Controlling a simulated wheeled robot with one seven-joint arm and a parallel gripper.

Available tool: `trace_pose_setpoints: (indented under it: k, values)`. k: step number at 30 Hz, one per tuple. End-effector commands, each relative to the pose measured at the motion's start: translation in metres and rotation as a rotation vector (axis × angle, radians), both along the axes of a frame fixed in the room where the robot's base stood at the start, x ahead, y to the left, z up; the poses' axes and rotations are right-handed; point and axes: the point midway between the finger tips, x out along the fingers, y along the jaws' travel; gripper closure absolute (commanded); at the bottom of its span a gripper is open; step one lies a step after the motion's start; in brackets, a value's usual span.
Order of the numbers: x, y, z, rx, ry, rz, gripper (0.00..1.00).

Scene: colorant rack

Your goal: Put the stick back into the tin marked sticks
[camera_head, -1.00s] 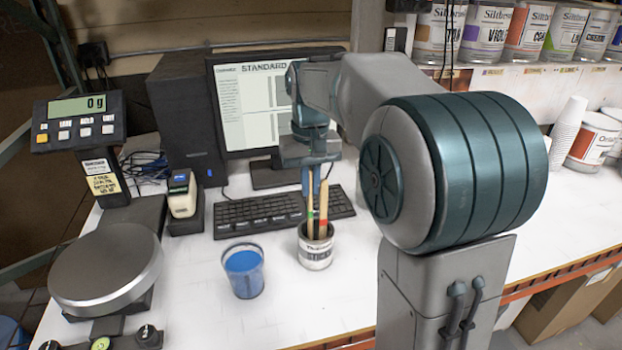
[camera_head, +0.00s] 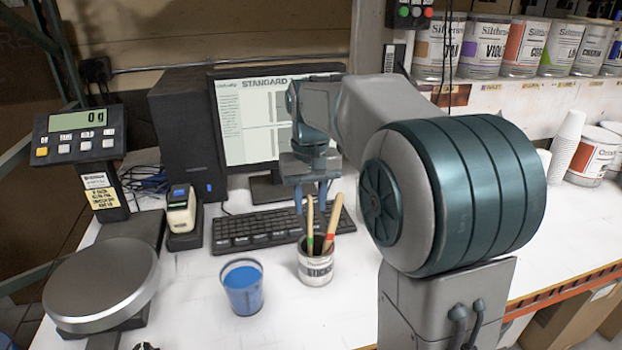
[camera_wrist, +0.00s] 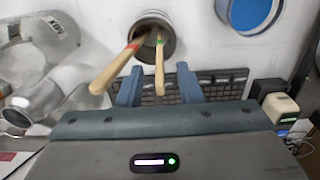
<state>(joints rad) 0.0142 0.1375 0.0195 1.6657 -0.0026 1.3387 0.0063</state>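The tin (camera_head: 316,270), white with dark lettering, stands upright on the table; its lettering is too small to read surely. Two wooden sticks lean in it, one with a green band (camera_head: 310,228) and one with a red band (camera_head: 333,225). In the wrist view the tin (camera_wrist: 167,42) shows its open mouth, with the green-banded stick (camera_wrist: 160,68) and the red-banded stick (camera_wrist: 114,68) rising from it. My gripper (camera_head: 312,208) is open behind the sticks. In the wrist view its fingers (camera_wrist: 158,84) stand apart, with the green-banded stick's end showing between them, not clasped.
A cup of blue paint (camera_head: 243,288) stands left of the tin. The keyboard (camera_head: 262,229) lies behind, below the monitor (camera_head: 262,125). A scale (camera_head: 103,284) is at the left. The front table middle is clear.

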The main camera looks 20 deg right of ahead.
Motion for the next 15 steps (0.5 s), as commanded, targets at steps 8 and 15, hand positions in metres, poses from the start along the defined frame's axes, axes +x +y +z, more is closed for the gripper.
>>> trace_pose_setpoints:
  k: [8,15]
  values:
    - [0.001,0.0,0.056,0.0,-0.007,0.0,0.67]
    - [0.0,0.0,0.105,0.0,-0.004,0.0,0.67]
